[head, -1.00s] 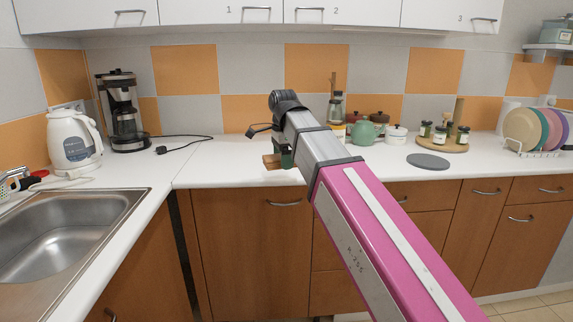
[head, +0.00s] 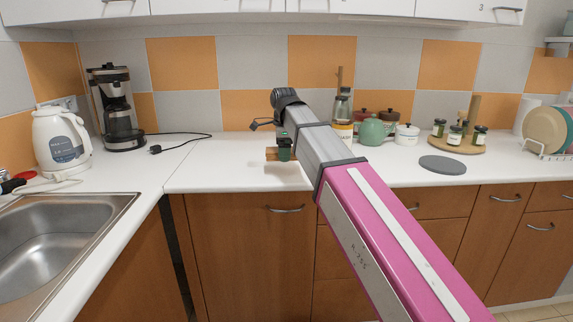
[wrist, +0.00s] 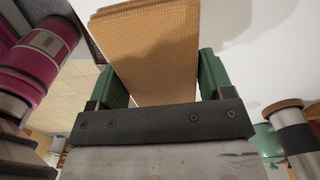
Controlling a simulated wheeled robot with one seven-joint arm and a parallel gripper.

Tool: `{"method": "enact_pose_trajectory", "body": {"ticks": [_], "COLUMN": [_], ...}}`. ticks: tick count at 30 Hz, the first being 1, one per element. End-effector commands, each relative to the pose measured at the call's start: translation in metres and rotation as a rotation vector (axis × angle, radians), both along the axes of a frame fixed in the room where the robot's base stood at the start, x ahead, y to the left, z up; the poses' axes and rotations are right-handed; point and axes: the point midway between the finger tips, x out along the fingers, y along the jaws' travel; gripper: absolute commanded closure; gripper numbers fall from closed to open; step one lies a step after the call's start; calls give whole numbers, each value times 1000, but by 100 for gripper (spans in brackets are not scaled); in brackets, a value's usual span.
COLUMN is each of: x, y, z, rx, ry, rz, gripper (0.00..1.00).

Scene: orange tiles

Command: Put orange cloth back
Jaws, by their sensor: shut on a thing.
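The orange cloth (wrist: 150,50) shows in the wrist view as a folded, tan-orange textured piece with layered edges. My gripper (wrist: 160,75) has its two green fingers at either side of it, shut on it. In the head view my gripper (head: 284,148) is over the front part of the white counter, left of the teal teapot. A small brown-orange part of the cloth (head: 271,154) shows beside the green finger. The rest of it is hidden by the finger and arm. I cannot tell whether the cloth touches the counter.
The white counter (head: 220,172) is clear left of my gripper. A coffee maker (head: 119,110), kettle (head: 60,140) and sink (head: 60,235) are at the left. A teapot (head: 371,131), grey disc (head: 442,165), jar tray (head: 458,147) and plate rack (head: 548,150) are at the right.

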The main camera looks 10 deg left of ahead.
Motion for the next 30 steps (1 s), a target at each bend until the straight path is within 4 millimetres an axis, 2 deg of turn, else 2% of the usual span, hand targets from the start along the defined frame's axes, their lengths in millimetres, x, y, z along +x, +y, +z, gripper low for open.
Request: {"method": "enact_pose_trajectory", "body": {"ticks": [1,5,10,18,29,30], "x": [8,16,16,16,16,16], "y": [-1,-5,-6,-5,-5,-5], "z": [-4,-10,-19,-51,-53,-53], "rx": [0,0,0,0,0,0], "ry": [1,1,1,1,1,0], "rz": [-1,1,2,2,2,2], "gripper": [52,52,52,52,52,16]}}
